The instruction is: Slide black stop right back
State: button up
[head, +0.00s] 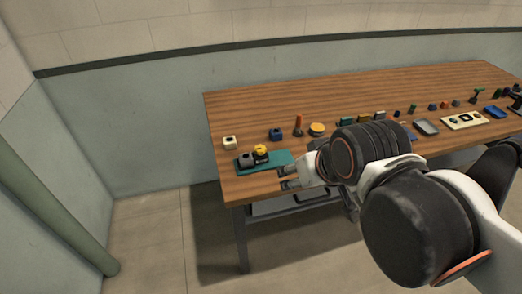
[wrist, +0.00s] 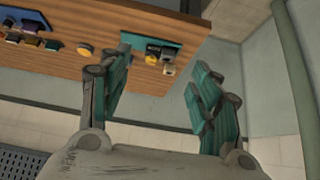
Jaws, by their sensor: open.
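A teal board (head: 281,160) lies near the left end of the wooden table. On it stand a grey rounded part (head: 246,160), a small black part (head: 260,158) and a yellow knob-like part (head: 261,149). The black part touches or sits just under the yellow one; I cannot tell for sure that it is the black stop. My gripper (head: 286,178) is open and empty, at the table's front edge just right of the board. In the wrist view the teal board (wrist: 135,41) shows between the spread teal fingers, beyond their tips.
The wooden table (head: 365,88) carries a white block (head: 229,142), a blue block (head: 275,134), an orange-brown upright piece (head: 298,125), a yellow disc (head: 317,129) and several pieces farther right. A wall stands behind; a green pipe (head: 60,210) is at left.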

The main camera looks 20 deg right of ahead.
jog(key=shift+c, duration=0.4)
jog(key=w+r+m+g, duration=0.25)
jog(key=w+m, duration=0.25)
jog(key=w, duration=0.4)
jog(key=m+g+p, duration=0.2)
jog(key=m+g, duration=0.3)
jog(key=m, duration=0.8)
send_over(260, 154)
jog(key=w, duration=0.2)
notch_tip(260, 154, down, 15)
jog(key=f+b, duration=0.1)
jog(key=f, duration=0.3)
jog(key=f+b, duration=0.2)
jog(key=f, duration=0.3)
jog(key=f+b, duration=0.1)
jog(key=f, duration=0.3)
jog(key=shift+w+d+f, duration=0.1)
jog(key=shift+d+f, duration=0.2)
jog(key=shift+d, duration=0.1)
jog(key=shift+c, duration=0.5)
